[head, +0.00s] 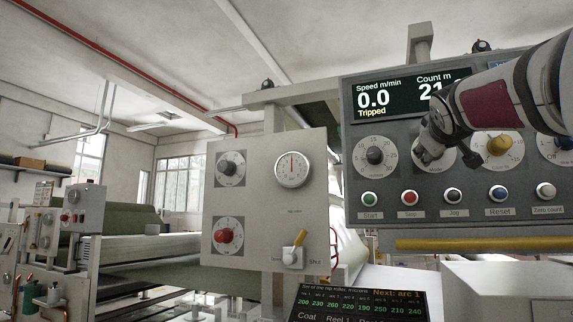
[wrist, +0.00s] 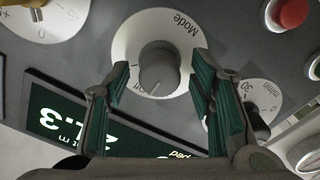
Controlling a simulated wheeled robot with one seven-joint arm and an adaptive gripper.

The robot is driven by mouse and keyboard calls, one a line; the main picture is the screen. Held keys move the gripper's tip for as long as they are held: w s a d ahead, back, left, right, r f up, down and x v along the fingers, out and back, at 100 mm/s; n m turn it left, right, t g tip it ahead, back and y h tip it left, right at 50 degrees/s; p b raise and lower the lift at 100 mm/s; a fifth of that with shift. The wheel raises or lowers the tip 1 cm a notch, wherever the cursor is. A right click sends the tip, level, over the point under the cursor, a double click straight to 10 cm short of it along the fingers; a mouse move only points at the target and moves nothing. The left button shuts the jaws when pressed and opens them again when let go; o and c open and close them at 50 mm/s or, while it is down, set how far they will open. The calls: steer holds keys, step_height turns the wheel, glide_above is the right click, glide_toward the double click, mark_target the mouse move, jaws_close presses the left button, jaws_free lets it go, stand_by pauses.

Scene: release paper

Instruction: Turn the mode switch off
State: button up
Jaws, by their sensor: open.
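The mode switch is a grey knob (wrist: 158,68) on a round white plate marked "Mode" (wrist: 183,27), which appears upside down in the wrist view. My gripper (wrist: 161,78) is open, with one green-padded finger on each side of the knob and a gap to both. In the head view my gripper (head: 430,150) is in front of the mode plate (head: 449,160) and hides most of the knob.
Other dials flank it: a dark one (head: 375,155) at left and a yellow one (head: 498,145) at right. Below are several push buttons, including Start (head: 369,198) and red Stop (head: 410,197). The display (head: 400,97) above reads "0.0" and "Tripped". A side panel (head: 262,150) stands left.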

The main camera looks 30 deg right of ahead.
steer(key=v, duration=1.2)
steer(key=shift+f, duration=0.1)
